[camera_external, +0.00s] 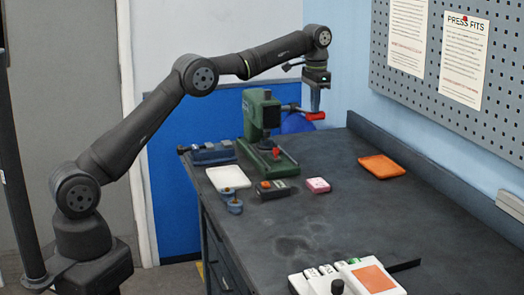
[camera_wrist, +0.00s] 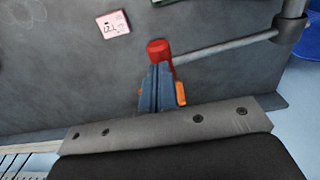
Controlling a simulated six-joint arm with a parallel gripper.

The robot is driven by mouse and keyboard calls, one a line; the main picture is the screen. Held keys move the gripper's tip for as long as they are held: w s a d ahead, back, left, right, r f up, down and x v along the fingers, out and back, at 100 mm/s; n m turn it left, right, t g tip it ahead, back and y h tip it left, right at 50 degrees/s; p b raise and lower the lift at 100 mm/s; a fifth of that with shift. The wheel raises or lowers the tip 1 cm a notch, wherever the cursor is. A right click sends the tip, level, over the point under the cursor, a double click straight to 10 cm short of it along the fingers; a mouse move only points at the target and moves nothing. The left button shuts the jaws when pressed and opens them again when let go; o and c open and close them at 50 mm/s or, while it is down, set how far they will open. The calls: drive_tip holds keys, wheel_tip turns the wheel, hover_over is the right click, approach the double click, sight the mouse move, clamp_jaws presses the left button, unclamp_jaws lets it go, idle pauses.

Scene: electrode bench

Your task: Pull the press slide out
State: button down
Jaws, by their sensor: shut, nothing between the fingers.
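The green press (camera_external: 262,120) stands at the back left of the bench. A red knob (camera_external: 276,153) sits low at its front, on what looks like the slide; the slide is not clear in the wrist view. The press lever (camera_wrist: 222,47) ends in a red grip (camera_external: 316,116), seen also in the wrist view (camera_wrist: 158,47). My gripper (camera_external: 315,108) points down right at this grip, above the bench. Its fingers are shut (camera_wrist: 158,72) and close to the red grip; I cannot tell whether they touch it.
A pink block (camera_external: 318,185), a dark box with an orange button (camera_external: 272,189), a white tray (camera_external: 228,177), blue pieces (camera_external: 213,153) and an orange tray (camera_external: 381,167) lie around the press. A white control box (camera_external: 345,278) is at the front. The bench middle is clear.

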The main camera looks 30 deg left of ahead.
idle(0.4)
drive_tip(key=c, duration=1.6)
unclamp_jaws()
drive_tip(key=o, duration=0.3)
drive_tip(key=shift+s+a+r, duration=0.1)
drive_tip(key=shift+a+r, duration=0.1)
drive_tip(key=s+a+r+n+t, duration=0.2)
drive_tip(key=s+a+n, duration=0.1)
drive_tip(key=a+n, duration=0.2)
drive_tip(key=n+t, duration=0.3)
drive_tip(key=n, duration=0.1)
approach(275, 149)
drive_tip(key=x, duration=0.8)
drive_tip(key=shift+w+a+f, duration=0.1)
drive_tip(key=shift+w+f, duration=0.1)
drive_tip(key=shift+w, duration=0.15)
clamp_jaws()
